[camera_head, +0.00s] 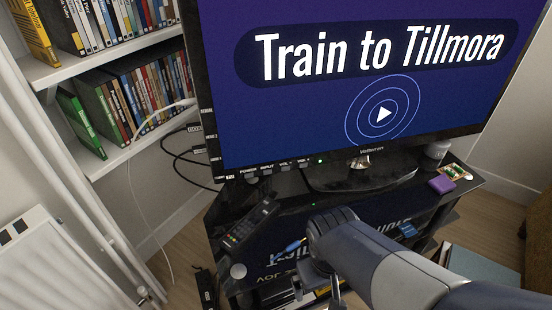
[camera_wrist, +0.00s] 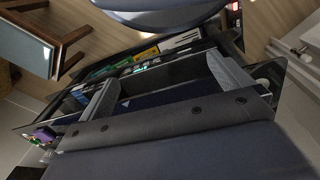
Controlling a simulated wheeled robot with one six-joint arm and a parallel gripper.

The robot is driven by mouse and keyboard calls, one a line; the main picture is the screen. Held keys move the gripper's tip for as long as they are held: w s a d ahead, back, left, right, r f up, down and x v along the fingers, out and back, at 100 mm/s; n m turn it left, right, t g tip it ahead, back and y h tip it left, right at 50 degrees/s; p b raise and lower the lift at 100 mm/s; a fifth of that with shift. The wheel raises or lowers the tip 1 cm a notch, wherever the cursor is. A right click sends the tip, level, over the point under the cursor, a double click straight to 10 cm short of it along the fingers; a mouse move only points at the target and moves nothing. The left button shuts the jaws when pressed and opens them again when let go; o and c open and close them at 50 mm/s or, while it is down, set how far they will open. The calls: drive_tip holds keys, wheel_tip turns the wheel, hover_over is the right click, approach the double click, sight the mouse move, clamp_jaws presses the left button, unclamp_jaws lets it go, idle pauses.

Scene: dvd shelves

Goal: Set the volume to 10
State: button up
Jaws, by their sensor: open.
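The television (camera_head: 340,80) stands on a dark glass stand in the head view. Its screen reads "Train to Tillmora" above a play symbol, and I see no volume figure on it. Small labels, including POWER, INPUT and VOL, run along the lower left bezel (camera_head: 270,168). A black remote control (camera_head: 250,222) lies on the left of the stand. My arm comes in from the lower right in front of the stand. In the wrist view my gripper (camera_wrist: 163,88) is open, its two grey fingers wide apart with nothing held between them.
The glass stand (camera_head: 330,203) also carries a purple box (camera_head: 441,184) at its right. White shelves (camera_head: 100,165) with DVD cases stand at the left. A white radiator (camera_head: 60,270) is at lower left. A cable hangs beside the television.

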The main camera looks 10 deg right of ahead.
clamp_jaws()
idle(0.9)
idle(0.6)
